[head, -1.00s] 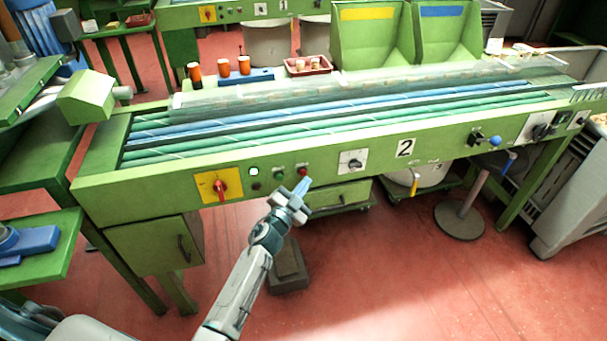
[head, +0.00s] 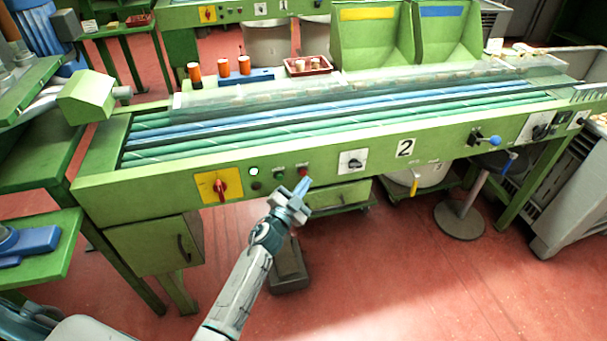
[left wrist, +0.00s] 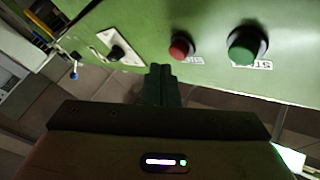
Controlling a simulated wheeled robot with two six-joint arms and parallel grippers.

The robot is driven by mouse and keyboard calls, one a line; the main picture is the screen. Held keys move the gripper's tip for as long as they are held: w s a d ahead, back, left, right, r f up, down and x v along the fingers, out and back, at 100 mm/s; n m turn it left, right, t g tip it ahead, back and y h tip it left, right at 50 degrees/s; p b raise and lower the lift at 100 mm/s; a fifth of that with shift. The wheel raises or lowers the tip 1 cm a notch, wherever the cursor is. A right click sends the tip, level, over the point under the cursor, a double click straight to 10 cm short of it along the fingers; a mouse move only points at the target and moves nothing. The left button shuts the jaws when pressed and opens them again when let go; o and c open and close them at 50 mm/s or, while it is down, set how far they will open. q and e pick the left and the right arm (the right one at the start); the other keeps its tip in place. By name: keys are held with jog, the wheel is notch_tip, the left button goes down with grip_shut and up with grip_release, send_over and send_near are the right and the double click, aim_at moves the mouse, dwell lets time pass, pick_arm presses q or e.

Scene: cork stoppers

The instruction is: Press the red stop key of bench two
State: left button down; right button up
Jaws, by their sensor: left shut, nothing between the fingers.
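The red stop key (head: 304,171) sits on the green front panel of bench two (head: 130,191), just right of the green start key (head: 279,174). In the left wrist view the red key (left wrist: 181,47) stands beyond my fingertips and a little to the right, with the larger green key (left wrist: 246,44) to its right. My left gripper (head: 303,187) is shut and empty, its tips just below the red key in the head view. In the left wrist view the shut fingers (left wrist: 161,72) show a gap to the red key. My right gripper is not in view.
A yellow plate with a red rotary switch (head: 220,187) is left on the panel. A black rotary switch on a white plate (head: 352,162) is right of the red key, near the number 2 sign (head: 405,148). A grey pedal-like box (head: 289,270) stands on the floor below.

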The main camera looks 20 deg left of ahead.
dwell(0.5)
pick_arm(q)
jog(key=shift+w+a, duration=0.25)
jog(key=shift+w, duration=0.1)
jog(key=shift+w+a, duration=0.25)
jog(key=shift+w, duration=0.1)
dwell(0.7)
jog(key=shift+s+d+p, duration=0.35)
jog(key=shift+s+d, duration=0.15)
jog(key=shift+s, duration=0.25)
